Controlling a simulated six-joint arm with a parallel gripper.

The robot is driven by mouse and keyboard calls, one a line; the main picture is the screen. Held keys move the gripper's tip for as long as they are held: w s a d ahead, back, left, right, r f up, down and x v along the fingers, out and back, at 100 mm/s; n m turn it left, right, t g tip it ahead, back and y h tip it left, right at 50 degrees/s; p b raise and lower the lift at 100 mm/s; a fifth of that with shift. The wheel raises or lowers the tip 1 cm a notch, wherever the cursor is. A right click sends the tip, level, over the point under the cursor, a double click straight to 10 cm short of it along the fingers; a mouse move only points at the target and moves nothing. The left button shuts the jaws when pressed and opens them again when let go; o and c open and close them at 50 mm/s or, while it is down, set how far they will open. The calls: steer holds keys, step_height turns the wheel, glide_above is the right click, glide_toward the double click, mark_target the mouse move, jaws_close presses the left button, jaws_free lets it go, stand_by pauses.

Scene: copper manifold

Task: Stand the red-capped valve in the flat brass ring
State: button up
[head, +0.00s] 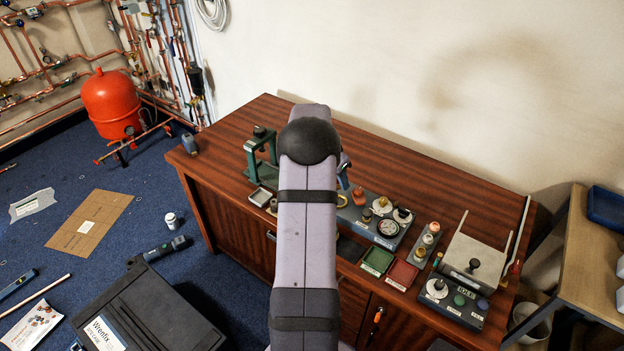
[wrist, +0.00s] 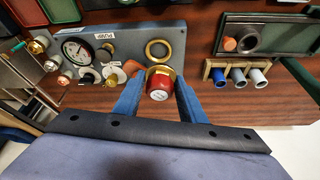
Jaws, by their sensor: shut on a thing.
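The red-capped valve (wrist: 158,92) is between the two blue fingers of my gripper (wrist: 158,86) in the wrist view. The red cap faces the camera, and a brass rim shows just beyond it. My gripper is shut on the valve. The flat brass ring (wrist: 158,49) lies on the grey panel (wrist: 205,60), just above the valve in the picture. The ring's opening looks empty. I cannot tell how high the valve is above the panel. In the head view my arm hides the valve and most of the gripper.
A gauge (wrist: 75,48) and several small fittings stand left of the ring. An orange round part (wrist: 132,67) is close by the left finger. On the right are a wooden rack (wrist: 207,70) of coloured tubes and a green fixture (wrist: 265,38).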

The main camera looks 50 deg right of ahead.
steer(key=shift+s+d+f+m, duration=0.1)
steer(key=shift+s+d+m, duration=0.2)
steer(key=shift+s+d, duration=0.15)
steer(key=shift+a, duration=0.1)
steer(key=shift+f, duration=0.15)
steer(key=shift+f+b, duration=1.7)
steer(key=shift+f, duration=0.75)
steer(key=shift+f+b, duration=0.1)
steer(key=shift+b, duration=0.2)
steer(key=shift+f+b, duration=0.3)
steer(key=shift+b, duration=0.1)
steer(key=shift+f+b, duration=0.2)
steer(key=shift+b, duration=0.3)
stand_by(0.8)
steer(key=shift+r+p, duration=0.35)
steer(key=shift+r, duration=0.5)
stand_by(1.0)
